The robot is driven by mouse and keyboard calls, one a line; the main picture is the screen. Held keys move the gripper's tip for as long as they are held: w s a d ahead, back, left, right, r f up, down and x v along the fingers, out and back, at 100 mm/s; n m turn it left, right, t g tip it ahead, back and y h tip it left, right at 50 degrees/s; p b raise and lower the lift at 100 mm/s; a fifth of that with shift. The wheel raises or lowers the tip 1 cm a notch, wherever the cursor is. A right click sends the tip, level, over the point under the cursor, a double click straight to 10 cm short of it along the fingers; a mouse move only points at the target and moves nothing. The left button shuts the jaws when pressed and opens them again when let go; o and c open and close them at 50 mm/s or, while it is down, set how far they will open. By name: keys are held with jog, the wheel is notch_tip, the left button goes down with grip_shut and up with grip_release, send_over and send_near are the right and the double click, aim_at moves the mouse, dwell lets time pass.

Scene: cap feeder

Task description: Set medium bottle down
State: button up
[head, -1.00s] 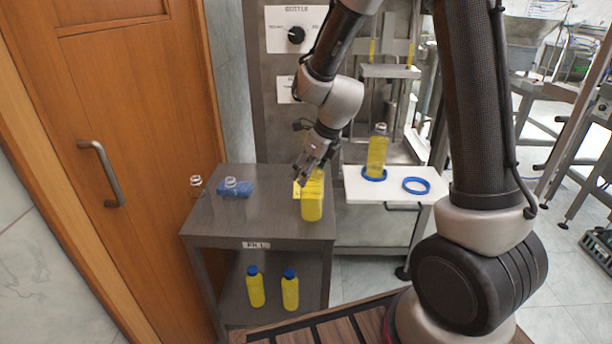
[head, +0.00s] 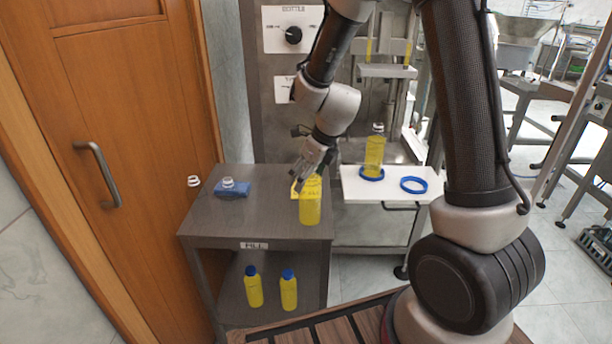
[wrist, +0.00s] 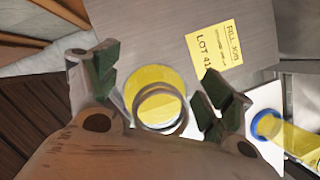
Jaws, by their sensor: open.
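The medium bottle (head: 310,208), filled with yellow, stands upright on the grey table (head: 265,225) near its right front edge. In the wrist view I look down on its round neck and yellow shoulder (wrist: 160,80). My gripper (head: 304,182) is just above and around the bottle's top in the head view, hiding part of its neck. In the wrist view my gripper (wrist: 160,85) has its dark green finger pads spread on either side of the neck, with gaps visible.
A yellow label (wrist: 216,48) lies beside the bottle. Another yellow bottle (head: 374,152) stands in a blue ring on the white shelf (head: 385,193), near an empty blue ring (head: 413,185). Two blue-capped bottles stand below.

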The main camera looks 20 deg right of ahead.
jog(key=v, duration=1.2)
jog(key=s+d+r+n+h, duration=0.1)
jog(key=s+d+r+n, duration=0.2)
jog(key=s+n, duration=0.4)
jog(key=s+d+r+n+h, duration=0.1)
jog(key=s+d+r+n, duration=0.2)
jog(key=s+d+n, duration=0.2)
jog(key=s+d+r+n, duration=0.3)
jog(key=s+n, duration=0.8)
jog(key=n, duration=0.5)
jog(key=shift+s+d+t+h, duration=0.3)
jog(key=shift+d+h, duration=0.1)
jog(key=shift+d, duration=0.25)
